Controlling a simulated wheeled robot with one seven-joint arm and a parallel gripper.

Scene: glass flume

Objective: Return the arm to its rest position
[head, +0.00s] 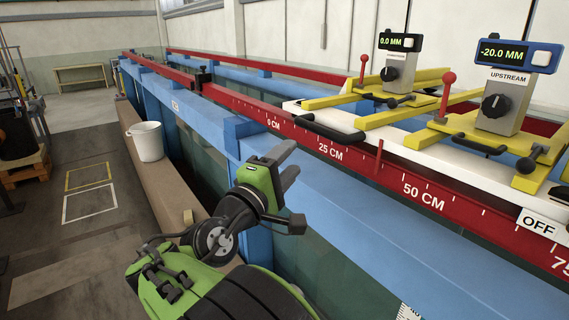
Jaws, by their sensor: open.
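My green and black arm (210,235) rises from the bottom of the head view, in front of the flume's blue frame. My gripper (289,167) is at its upper end, with dark fingers pointing up and to the right. It is open, and I see nothing between its fingers. It appears in front of the blue rail in the picture; whether it touches the rail I cannot tell.
The flume's red scale rail (380,168) runs behind my gripper. A yellow gauge carriage reading 0.0 MM (399,68) and one marked UPSTREAM (500,105) stand on it. A white bucket (148,142) stands on the brown ledge (165,195) at left. The floor (75,255) farther left is mostly clear.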

